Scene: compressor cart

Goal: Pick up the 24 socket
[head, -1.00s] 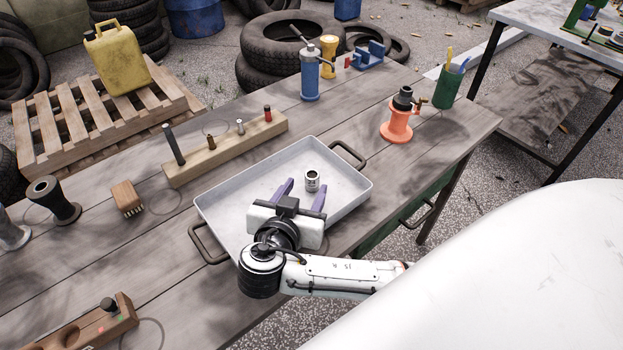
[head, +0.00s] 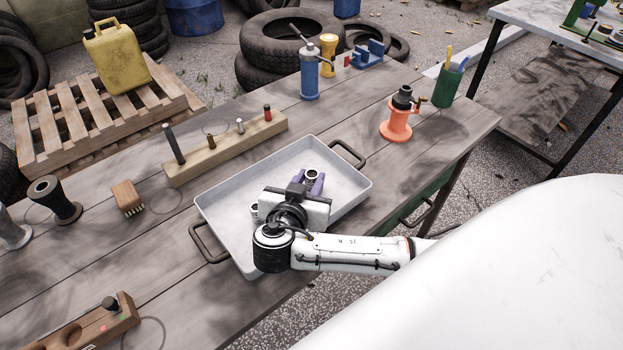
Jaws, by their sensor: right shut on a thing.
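A small metal socket (head: 312,173) is in the grey metal tray (head: 348,208), towards its right half. My right gripper (head: 310,179) has its purple fingers closed around this socket, one on each side. Its lower part is hidden by the fingers, and I cannot read a size on it. A second small metal piece (head: 255,210), which looks like another socket, shows in the tray just left of my right gripper's body, partly hidden by it. My left gripper is not in view.
A wooden block with pegs (head: 225,148) lies behind the tray. An orange stand (head: 398,122), a blue pump-like tool (head: 309,75) and a green pen cup (head: 447,86) are at the far right. A brush (head: 127,197) lies left. The tray has raised walls and handles.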

